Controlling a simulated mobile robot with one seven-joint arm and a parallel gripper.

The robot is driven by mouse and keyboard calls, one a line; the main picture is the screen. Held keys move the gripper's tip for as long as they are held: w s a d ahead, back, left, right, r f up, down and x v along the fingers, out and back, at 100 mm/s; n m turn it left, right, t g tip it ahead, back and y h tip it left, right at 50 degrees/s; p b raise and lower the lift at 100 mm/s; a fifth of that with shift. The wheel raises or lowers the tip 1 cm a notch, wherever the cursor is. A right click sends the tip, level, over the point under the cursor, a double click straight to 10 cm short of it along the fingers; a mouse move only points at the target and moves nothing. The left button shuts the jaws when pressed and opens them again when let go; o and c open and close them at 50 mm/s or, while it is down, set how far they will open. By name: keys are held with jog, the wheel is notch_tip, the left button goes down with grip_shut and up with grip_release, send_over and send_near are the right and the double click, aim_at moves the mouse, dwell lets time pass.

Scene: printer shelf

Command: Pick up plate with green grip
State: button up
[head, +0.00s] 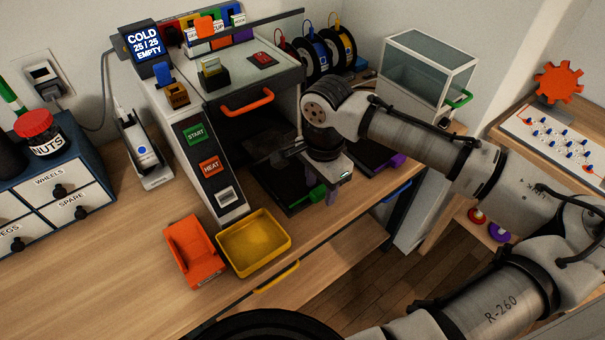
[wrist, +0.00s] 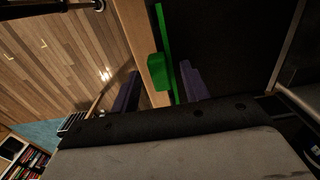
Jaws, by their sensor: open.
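The dark plate (head: 285,188) lies in the bottom of the open printer in the head view. Its green grip (head: 314,196) sticks out at the printer's front edge. The green grip (wrist: 157,70) also shows in the wrist view, with a thin green strip running along the plate's edge. My gripper (head: 325,195) is at the front of the printer, by the green grip. In the wrist view my gripper (wrist: 160,89) is open, its two purple fingers on either side of the grip's line. Whether the fingers touch the grip cannot be told. My wrist covers part of the printer opening.
A second dark plate with a purple grip (head: 397,161) lies to the right. A yellow tray (head: 262,255) and an orange bin (head: 192,250) stand at the table's front. The printer's orange handle (head: 247,104) is above the opening. A glass-topped box (head: 425,75) stands behind my arm.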

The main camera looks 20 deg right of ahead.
jog(key=shift+c, duration=0.3)
grip_shut()
jog(key=shift+r, duration=0.15)
